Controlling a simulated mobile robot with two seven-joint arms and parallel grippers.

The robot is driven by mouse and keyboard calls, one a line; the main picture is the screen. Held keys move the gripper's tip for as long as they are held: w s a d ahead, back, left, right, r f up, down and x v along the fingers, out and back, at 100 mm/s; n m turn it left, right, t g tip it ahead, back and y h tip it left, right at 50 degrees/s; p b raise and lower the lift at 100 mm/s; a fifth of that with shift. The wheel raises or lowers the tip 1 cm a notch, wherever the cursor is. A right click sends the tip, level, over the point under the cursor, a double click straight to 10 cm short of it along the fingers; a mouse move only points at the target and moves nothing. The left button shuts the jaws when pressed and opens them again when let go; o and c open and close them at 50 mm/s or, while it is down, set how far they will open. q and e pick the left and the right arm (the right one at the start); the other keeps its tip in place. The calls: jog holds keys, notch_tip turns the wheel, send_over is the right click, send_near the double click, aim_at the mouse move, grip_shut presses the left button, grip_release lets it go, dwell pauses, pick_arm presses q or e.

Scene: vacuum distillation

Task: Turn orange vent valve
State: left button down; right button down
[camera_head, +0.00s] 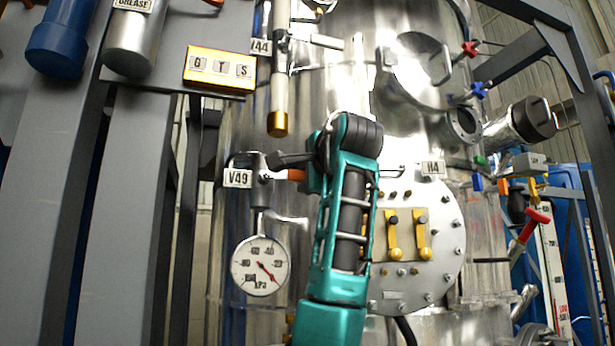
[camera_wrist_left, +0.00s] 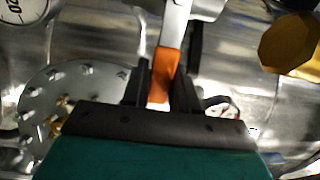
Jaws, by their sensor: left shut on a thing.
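The orange vent valve handle (camera_head: 296,175) sits beside the V49 tag (camera_head: 238,178), above the pressure gauge, in the head view. In the left wrist view the orange handle (camera_wrist_left: 165,72) runs down between the two dark fingers. My left gripper (camera_head: 288,160) reaches the handle from the right, its teal arm rising from the bottom of the head view. The gripper (camera_wrist_left: 160,88) is shut on the orange handle. My right gripper is in neither view.
A round pressure gauge (camera_head: 260,265) hangs below the valve. A bolted round plate with yellow handles (camera_head: 394,240) is right of my arm. A gold-tipped vertical tube (camera_head: 278,122) hangs above the valve. Grey frame posts (camera_head: 120,200) stand at the left.

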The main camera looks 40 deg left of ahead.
pick_arm(q)
jog(key=shift+w+f, duration=0.1)
jog(key=shift+f, duration=0.05)
jog(key=c, duration=1)
grip_release()
jog(key=shift+o, duration=0.2)
jog(key=shift+d, duration=0.15)
jog(key=b+v, duration=0.2)
jog(key=v, duration=1)
jog(key=shift+s+d, duration=0.3)
